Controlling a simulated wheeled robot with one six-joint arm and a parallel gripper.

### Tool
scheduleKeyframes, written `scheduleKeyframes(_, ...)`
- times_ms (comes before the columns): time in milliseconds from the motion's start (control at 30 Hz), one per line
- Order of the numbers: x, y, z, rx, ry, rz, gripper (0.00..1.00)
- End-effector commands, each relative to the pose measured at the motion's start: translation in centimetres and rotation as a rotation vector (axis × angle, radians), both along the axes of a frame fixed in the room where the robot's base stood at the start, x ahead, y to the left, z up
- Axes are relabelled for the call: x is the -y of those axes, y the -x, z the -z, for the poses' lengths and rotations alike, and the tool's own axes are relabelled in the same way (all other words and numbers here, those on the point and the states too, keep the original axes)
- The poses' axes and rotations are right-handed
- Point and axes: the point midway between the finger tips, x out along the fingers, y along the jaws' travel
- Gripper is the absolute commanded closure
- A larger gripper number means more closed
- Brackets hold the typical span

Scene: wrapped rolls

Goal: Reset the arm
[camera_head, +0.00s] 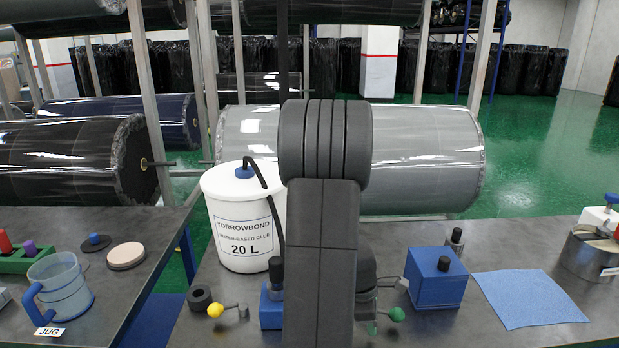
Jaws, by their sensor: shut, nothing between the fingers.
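My arm (322,230) stands upright in the middle of the head view, dark grey, with a ribbed rounded joint at its top. A rounded dark part (366,264) of it shows just right of the upright link.
A white glue bucket (228,215) stands left of my arm on the grey table (420,243). Blue boxes (436,278), yellow (215,310) and green (397,314) knobs sit near the arm. A blue cloth (527,298) lies right; a jug (62,285) stands left. Wrapped rolls (425,150) are behind.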

Motion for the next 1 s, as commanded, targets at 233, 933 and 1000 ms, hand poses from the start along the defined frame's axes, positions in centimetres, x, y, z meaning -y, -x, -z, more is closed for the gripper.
scheduleKeyframes(233,-0.7,-0.1,0.0,0.000,0.000,0.107,1.00)
scheduleKeyframes(933,0.1,0.1,-0.1,-0.001,0.000,0.001,1.00)
scheduleKeyframes(1000,0.4,0.1,-0.2,-0.001,0.000,-0.060,1.00)
